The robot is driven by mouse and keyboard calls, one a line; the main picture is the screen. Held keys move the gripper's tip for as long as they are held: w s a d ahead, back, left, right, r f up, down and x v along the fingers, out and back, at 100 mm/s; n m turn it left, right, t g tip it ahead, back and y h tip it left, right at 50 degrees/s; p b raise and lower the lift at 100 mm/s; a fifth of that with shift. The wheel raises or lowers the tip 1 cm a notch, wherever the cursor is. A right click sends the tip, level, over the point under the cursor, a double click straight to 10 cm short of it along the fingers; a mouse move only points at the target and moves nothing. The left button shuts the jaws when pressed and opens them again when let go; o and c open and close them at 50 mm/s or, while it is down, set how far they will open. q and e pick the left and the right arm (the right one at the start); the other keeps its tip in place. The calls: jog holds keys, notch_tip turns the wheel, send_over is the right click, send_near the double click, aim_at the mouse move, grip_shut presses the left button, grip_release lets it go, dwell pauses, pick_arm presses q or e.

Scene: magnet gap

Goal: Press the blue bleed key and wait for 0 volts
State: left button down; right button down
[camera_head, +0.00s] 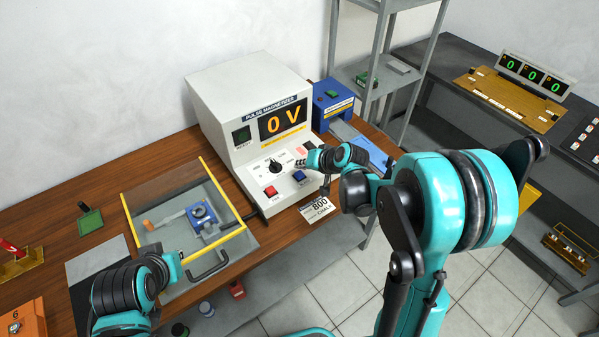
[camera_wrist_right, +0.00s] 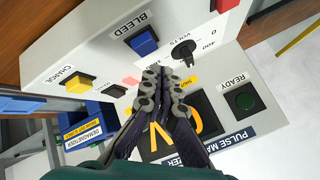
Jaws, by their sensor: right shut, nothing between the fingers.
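The white pulse magnetizer (camera_head: 228,105) stands on the wooden bench, and its display (camera_head: 283,119) reads 0 V in orange. The blue bleed key (camera_head: 299,175) is on its sloped lower panel; it also shows, labelled BLEED, in the right wrist view (camera_wrist_right: 143,41). My right gripper (camera_head: 302,163) is shut and empty over the panel. In the right wrist view its fingertips (camera_wrist_right: 163,76) are close to the blue key but appear apart from it. My left gripper (camera_head: 168,262) is by the clear cover; its fingers are too unclear to judge.
On the panel are a volts knob (camera_head: 274,166), a red key (camera_head: 271,191) and a yellow charge key (camera_wrist_right: 79,85). The yellow-edged clear cover (camera_head: 165,180) lies left of the magnetizer. A blue demagnetizer (camera_head: 331,103) stands behind my right gripper, with a grey shelf rack (camera_head: 378,50) beyond.

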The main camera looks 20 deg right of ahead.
aim_at(301, 175)
notch_tip(301, 175, up, 4)
jog(key=p, duration=0.2)
jog(key=shift+r+p, duration=0.1)
jog(key=shift+p, duration=0.3)
dwell(0.4)
jog(key=s+r+n+h, duration=0.2)
jog(key=s+r, duration=0.1)
jog(key=s, duration=0.9)
jog(key=s+r+n+g+h, duration=0.1)
jog(key=s+r+h, duration=0.1)
jog(key=s, duration=1.1)
jog(key=shift+r+n, duration=0.4)
jog(key=shift+r, duration=0.4)
jog(key=shift+a, duration=0.1)
